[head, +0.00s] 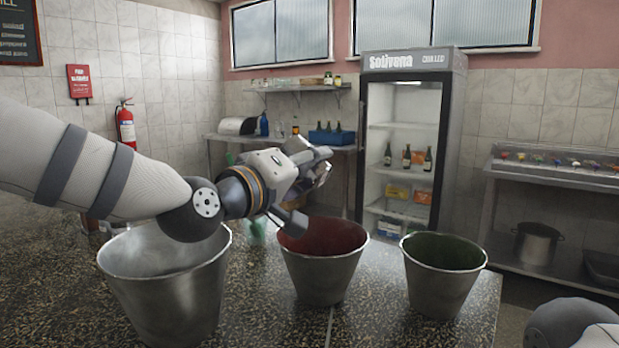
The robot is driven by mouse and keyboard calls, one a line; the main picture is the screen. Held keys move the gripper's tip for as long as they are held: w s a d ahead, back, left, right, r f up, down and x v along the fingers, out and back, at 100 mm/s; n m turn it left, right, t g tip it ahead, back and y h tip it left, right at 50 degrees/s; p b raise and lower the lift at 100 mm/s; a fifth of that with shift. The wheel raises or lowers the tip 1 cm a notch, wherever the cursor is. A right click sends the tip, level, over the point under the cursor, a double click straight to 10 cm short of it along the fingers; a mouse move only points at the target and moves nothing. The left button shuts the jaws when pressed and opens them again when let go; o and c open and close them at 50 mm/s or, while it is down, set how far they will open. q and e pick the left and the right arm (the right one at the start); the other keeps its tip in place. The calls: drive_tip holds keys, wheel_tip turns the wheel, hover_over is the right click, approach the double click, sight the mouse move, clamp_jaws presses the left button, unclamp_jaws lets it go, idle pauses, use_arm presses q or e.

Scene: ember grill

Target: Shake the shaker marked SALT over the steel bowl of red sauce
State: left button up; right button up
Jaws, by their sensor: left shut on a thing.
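The steel bowl of red sauce (325,281) stands in the middle of the speckled counter, its inside dark red. My left gripper (306,188) reaches in from the left and is above this bowl, near its back left rim. It is shut on a small shiny thing (321,174), mostly hidden by the fingers. This may be the shaker; no SALT mark can be read. I cannot tell whether its top points down. My right gripper is out of view; only a rounded part of my right arm shows at the bottom right.
A larger steel bucket (168,295) stands at the left, under my left arm. A steel bowl with a dark green inside (441,287) stands at the right. The speckled counter (375,318) is clear between the bowls. A glass-door fridge (408,140) stands behind.

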sight(310, 148)
use_arm(q)
wheel_tip(310, 148, down, 3)
drive_tip(key=shift+w+f, duration=0.1)
drive_tip(key=shift+w, duration=0.05)
wheel_tip(310, 148, up, 2)
drive_tip(key=shift+r, duration=0.1)
drive_tip(key=shift+w+r, duration=0.1)
drive_tip(key=shift+r, duration=0.15)
drive_tip(key=shift+s+r, duration=0.1)
drive_tip(key=shift+s, duration=0.1)
wheel_tip(310, 148, up, 5)
drive_tip(key=shift+f+p, duration=0.1)
drive_tip(key=shift+p, duration=0.4)
drive_tip(key=shift+r, duration=0.55)
drive_tip(key=shift+w, duration=0.1)
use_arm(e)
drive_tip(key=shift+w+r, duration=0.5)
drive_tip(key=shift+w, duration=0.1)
